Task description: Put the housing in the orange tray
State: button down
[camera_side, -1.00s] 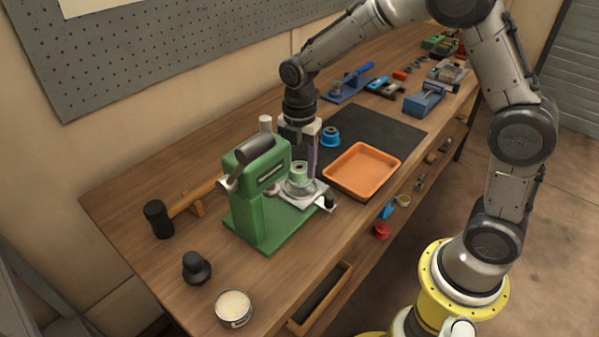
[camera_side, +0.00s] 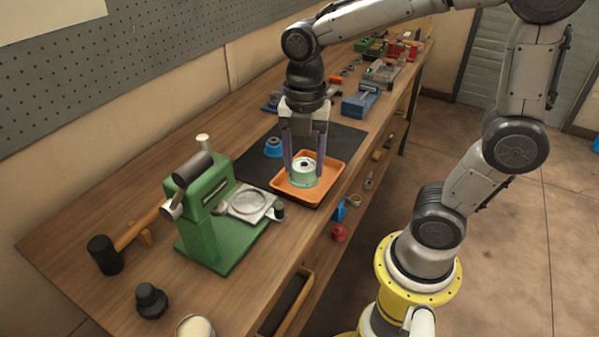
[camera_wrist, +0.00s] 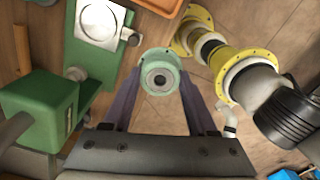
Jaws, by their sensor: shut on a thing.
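The housing (camera_side: 303,174) is a pale green round body with a grey top and a dark centre hole. My gripper (camera_side: 304,168) is shut on it, with one finger on each side. In the side view the housing is within the outline of the orange tray (camera_side: 278,183), low and upright. I cannot tell whether it touches the tray floor. In the wrist view the housing (camera_wrist: 160,72) sits between the two finger ends of my gripper (camera_wrist: 160,82), its bore facing the camera.
The green press (camera_side: 197,225) stands left of the tray, its round plate (camera_side: 248,202) empty. A blue ring-shaped part (camera_side: 273,147) lies on the dark mat (camera_side: 343,136) behind the tray. A hammer (camera_side: 108,254) and a black knob (camera_side: 151,300) are at the left.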

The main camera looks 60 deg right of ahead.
jog(key=s+d+f, duration=0.2)
jog(key=s+d, duration=0.4)
jog(key=d, duration=0.3)
jog(key=shift+m, duration=0.7)
jog(key=w+d+f, duration=0.2)
jog(key=w+f, duration=0.1)
jog(key=w, duration=0.1)
jog(key=w+d+f, duration=0.1)
jog(key=w+f, duration=0.2)
jog(key=w, duration=0.1)
jog(key=w+d+f, duration=0.2)
jog(key=w+f, duration=0.1)
jog(key=w, duration=0.1)
jog(key=shift+d+f, duration=0.1)
jog(key=shift+d, duration=0.25)
jog(key=shift+w+d+f, duration=0.1)
jog(key=shift+w+f, duration=0.1)
jog(key=shift+f, duration=1.55)
jog(key=shift+f, duration=0.1)
jog(key=shift+c, duration=1)
grip_release()
jog(key=shift+f, duration=0.1)
